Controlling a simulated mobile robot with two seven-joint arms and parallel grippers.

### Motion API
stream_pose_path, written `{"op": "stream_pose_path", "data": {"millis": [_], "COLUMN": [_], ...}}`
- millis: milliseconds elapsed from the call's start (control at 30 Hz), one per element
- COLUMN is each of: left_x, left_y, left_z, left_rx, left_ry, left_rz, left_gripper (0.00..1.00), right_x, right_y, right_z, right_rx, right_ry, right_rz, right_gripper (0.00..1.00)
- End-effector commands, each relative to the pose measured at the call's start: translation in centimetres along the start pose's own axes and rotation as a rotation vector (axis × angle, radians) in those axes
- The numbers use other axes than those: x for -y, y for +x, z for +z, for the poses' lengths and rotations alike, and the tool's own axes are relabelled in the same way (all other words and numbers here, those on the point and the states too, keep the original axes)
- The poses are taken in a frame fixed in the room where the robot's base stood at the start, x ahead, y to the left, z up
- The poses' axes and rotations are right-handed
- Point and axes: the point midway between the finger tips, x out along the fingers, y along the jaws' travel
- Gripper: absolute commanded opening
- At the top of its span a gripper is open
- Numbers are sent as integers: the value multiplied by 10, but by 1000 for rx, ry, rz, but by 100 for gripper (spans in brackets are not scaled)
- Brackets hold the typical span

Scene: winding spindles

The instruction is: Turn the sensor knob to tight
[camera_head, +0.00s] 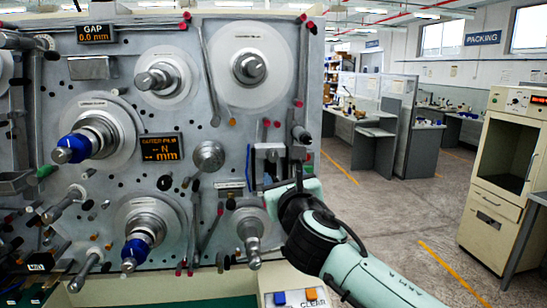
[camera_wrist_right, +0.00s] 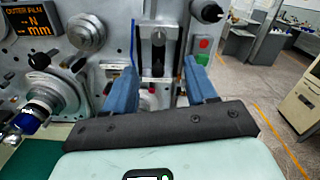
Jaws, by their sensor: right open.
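My right gripper (camera_head: 275,172) reaches in from the lower right to the winding machine's front panel. In the right wrist view its two blue fingers (camera_wrist_right: 160,70) are spread, with nothing held between them. Ahead of them is a grey slotted block (camera_wrist_right: 158,22) with a dark centre. The block (camera_head: 268,153) also shows in the head view, partly hidden by my wrist. A round metal knob (camera_head: 209,157) is left of it, and appears in the wrist view too (camera_wrist_right: 85,33). I cannot read which part is the sensor knob or its setting. My left gripper is out of view.
Spindles with blue collars (camera_head: 74,148) (camera_head: 136,250) stick out from the panel at the left. A black cylinder (camera_wrist_right: 206,10) and a red and green button box (camera_wrist_right: 201,48) sit right of the block. A cream cabinet (camera_head: 500,170) stands far right; the floor between is open.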

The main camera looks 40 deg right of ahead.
Motion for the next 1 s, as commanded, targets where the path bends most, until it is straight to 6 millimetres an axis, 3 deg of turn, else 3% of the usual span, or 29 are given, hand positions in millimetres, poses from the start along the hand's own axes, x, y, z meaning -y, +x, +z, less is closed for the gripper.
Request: {"op": "stream_pose_path", "data": {"millis": [300, 500, 700, 1000], "left_x": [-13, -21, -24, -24], "left_y": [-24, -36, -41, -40], "left_z": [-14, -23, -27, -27], "left_rx": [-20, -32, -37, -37], "left_ry": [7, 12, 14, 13], "left_rz": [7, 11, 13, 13], "left_gripper": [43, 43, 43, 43], "right_x": [0, 0, 0, 0], "right_y": [69, 102, 116, 118], "right_z": [4, 3, 2, 0], "right_rx": [0, 0, 1, -1], "right_ry": [-2, -1, 0, -1], "right_rz": [-3, -2, -1, 0], "right_gripper": [57, 57, 57, 57]}}
